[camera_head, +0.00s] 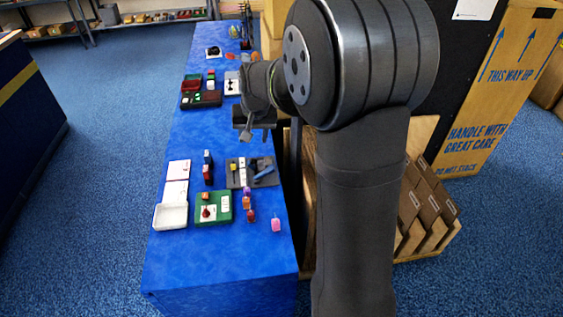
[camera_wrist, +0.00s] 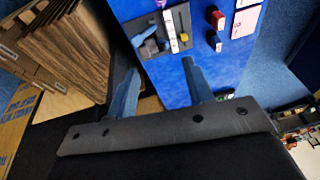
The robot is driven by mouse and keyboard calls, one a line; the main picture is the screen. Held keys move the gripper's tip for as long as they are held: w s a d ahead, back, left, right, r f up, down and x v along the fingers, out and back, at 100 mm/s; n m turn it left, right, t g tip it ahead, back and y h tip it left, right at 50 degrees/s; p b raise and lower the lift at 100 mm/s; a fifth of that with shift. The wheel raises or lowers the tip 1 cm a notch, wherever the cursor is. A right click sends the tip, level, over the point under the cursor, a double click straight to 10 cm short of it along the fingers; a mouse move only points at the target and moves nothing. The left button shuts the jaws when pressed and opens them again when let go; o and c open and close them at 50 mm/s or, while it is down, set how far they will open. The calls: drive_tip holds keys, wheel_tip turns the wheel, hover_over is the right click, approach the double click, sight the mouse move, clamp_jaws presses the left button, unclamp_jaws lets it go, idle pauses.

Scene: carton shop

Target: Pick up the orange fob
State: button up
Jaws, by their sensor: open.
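A small orange piece (camera_head: 246,203), which looks like the orange fob, lies on the blue table (camera_head: 225,262) between a purple piece (camera_head: 247,191) and a red one (camera_head: 251,216). Another small orange piece (camera_head: 205,196) sits in the green tray (camera_head: 226,208), so I cannot be sure which is the fob. I cannot make out the fob in the wrist view. My gripper (camera_head: 250,125) is above the table, farther back than these pieces. In the wrist view its two fingers (camera_wrist: 158,70) are spread apart with nothing between them.
A grey tray (camera_head: 268,182) with tools lies behind the fobs; it also shows in the wrist view (camera_wrist: 182,13). A pink piece (camera_head: 276,224) lies near the right edge. A white tray (camera_head: 171,216) stands left. Cartons (camera_head: 428,205) stand right of the table. The table's front is bare.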

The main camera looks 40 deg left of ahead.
drive_tip(key=shift+f, duration=0.1)
drive_tip(key=g+h, duration=0.1)
drive_tip(key=h, duration=0.2)
hover_over(246, 199)
drive_tip(key=a, duration=0.1)
wheel_tip(246, 199, down, 19)
drive_tip(key=shift+w+f, duration=0.4)
drive_tip(key=shift+f, duration=0.3)
drive_tip(key=f, duration=0.3)
drive_tip(key=d+f, duration=0.1)
drive_tip(key=shift+s+f, duration=0.15)
drive_tip(key=shift+s, duration=0.25)
drive_tip(key=shift+f, duration=0.45)
clamp_jaws()
drive_tip(key=shift+r, duration=0.1)
